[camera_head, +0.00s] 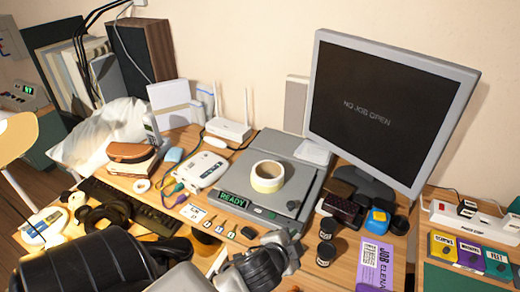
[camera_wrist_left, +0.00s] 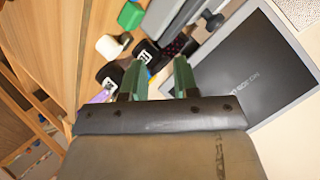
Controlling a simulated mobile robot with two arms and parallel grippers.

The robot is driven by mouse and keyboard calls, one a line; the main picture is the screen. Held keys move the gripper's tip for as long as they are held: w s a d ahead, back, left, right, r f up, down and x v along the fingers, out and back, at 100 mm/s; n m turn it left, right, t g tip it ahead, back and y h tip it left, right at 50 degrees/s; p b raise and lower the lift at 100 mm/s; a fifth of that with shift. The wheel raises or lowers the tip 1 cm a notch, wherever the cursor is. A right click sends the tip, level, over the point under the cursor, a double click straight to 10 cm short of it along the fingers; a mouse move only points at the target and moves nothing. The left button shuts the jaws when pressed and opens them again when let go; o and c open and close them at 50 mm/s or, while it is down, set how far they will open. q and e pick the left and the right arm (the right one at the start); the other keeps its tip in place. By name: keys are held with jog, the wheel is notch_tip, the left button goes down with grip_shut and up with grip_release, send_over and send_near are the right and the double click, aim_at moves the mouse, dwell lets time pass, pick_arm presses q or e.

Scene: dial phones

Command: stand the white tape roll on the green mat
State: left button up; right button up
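The white tape roll (camera_head: 267,176) lies flat, hole facing up, on the grey top plate of a device with a green READY display (camera_head: 235,199). The green mat (camera_head: 448,281) is at the lower right of the head view, cut off by the frame's edge; its visible part is bare. My left gripper (camera_head: 291,246) is at the front of the desk, below and right of the roll and apart from it. In the left wrist view its two green fingers (camera_wrist_left: 157,72) stand apart with nothing held between them. My right gripper is in neither view.
A large monitor (camera_head: 385,105) stands behind and right of the device. Dark labelled jars (camera_head: 326,253), a blue box (camera_head: 377,221) and a purple flyer (camera_head: 375,264) lie between my left gripper and the mat. Coloured boxes (camera_head: 470,252) line the mat's back edge.

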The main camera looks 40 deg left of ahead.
pick_arm(q)
jog(key=w+d+r+m+t+h, duration=0.3)
jog(key=w+r+m+t+h, duration=0.4)
jog(key=w+r+m, duration=0.6)
jog(key=m+g+y, duration=0.3)
jog(key=m+g, duration=1.5)
jog(key=m, duration=1.1)
send_near(262, 179)
jog(key=shift+w+f, duration=0.15)
jog(key=shift+f, duration=0.1)
jog(key=shift+a, duration=0.15)
jog(key=f+b, duration=0.2)
jog(key=f, duration=0.1)
jog(key=d+f+b, duration=0.1)
jog(key=f+b, duration=0.1)
jog(key=f, duration=0.1)
jog(key=f+b, duration=0.2)
jog(key=shift+w+d+f, duration=0.25)
jog(key=shift+d+f, duration=0.15)
